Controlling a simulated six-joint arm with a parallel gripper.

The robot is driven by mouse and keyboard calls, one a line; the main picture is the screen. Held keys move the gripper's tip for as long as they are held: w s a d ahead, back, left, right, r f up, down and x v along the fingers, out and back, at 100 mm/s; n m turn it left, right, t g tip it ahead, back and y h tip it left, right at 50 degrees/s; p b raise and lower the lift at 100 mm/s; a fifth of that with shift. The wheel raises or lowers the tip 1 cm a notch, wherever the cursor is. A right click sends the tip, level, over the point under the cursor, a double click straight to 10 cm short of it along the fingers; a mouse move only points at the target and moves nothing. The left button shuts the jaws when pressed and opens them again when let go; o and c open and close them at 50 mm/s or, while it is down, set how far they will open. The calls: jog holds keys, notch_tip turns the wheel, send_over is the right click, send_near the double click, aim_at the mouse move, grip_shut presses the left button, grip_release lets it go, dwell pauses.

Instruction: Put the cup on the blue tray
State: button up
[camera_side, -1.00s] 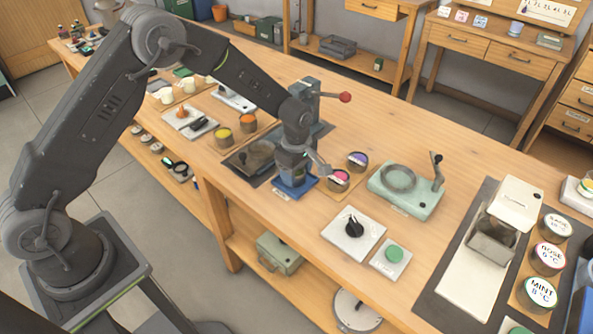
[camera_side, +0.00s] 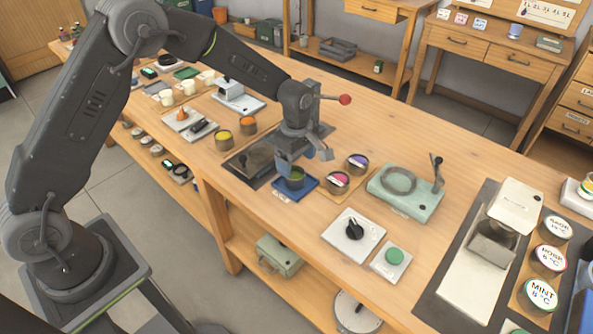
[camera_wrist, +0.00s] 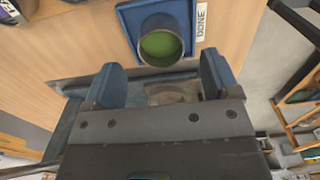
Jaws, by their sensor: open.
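The cup (camera_side: 293,178), a small dark round cup with green inside, stands upright on the blue tray (camera_side: 309,186) at the bench's front edge. In the wrist view the cup (camera_wrist: 161,45) sits on the blue tray (camera_wrist: 126,14), beside a "DONE" label (camera_wrist: 200,22). My gripper (camera_side: 305,160) is just above the cup in the side view, its two fingers spread apart. In the wrist view my gripper (camera_wrist: 160,85) has nothing between its fingers, and the cup lies beyond the fingertips, apart from them.
Cups with pink (camera_side: 337,182) and purple (camera_side: 357,163) contents stand right of the tray. A green-grey device (camera_side: 405,190) is farther right. A dark machine with a red-knobbed lever (camera_side: 345,99) stands behind my gripper. A black knob panel (camera_side: 353,237) is nearer the front.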

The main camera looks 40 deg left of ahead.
jog(key=s+a+r+m+t, duration=0.1)
jog(key=s+r+m, duration=0.4)
jog(key=r, duration=0.6)
jog(key=s+a+r+m+t, duration=0.2)
jog(key=s+r+m, duration=0.1)
jog(key=s+r, duration=0.55)
jog(key=s+a+r+m+t, duration=0.1)
jog(key=s+r+m+t, duration=0.1)
jog(key=s+m, duration=0.8)
jog(key=s+r, duration=0.1)
jog(key=s, duration=0.3)
jog(key=shift+s+t, duration=0.3)
jog(key=shift+s, duration=0.05)
jog(key=shift+r, duration=0.1)
